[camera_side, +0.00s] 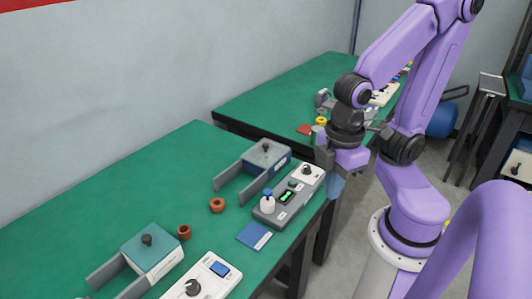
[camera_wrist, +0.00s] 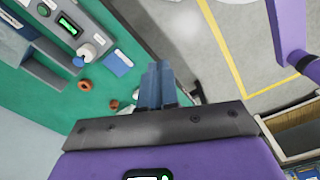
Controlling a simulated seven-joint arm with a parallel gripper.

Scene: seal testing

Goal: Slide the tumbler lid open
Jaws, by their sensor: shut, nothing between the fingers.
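A grey-blue box-shaped tumbler (camera_side: 278,168) stands on the green bench in the side view. Its flat lid (camera_side: 258,158) carries a dark knob, and it lies over the box, with two grey rails reaching out to the left. It looks closed. In the wrist view only grey rails (camera_wrist: 40,72) show at the left edge, and I cannot make out the lid. My gripper (camera_side: 335,192) hangs beyond the bench's right edge, apart from the tumbler and pointing down. Its blue fingers also show in the wrist view (camera_wrist: 157,80), shut together and empty.
A control panel (camera_side: 276,208) with a white knob and green display stands in front of the tumbler. A blue card (camera_side: 254,236) and orange-brown rings (camera_side: 217,205) lie nearby. A second similar box (camera_side: 153,245) and panel (camera_side: 205,278) stand at front left. Another bench (camera_side: 270,105) is behind.

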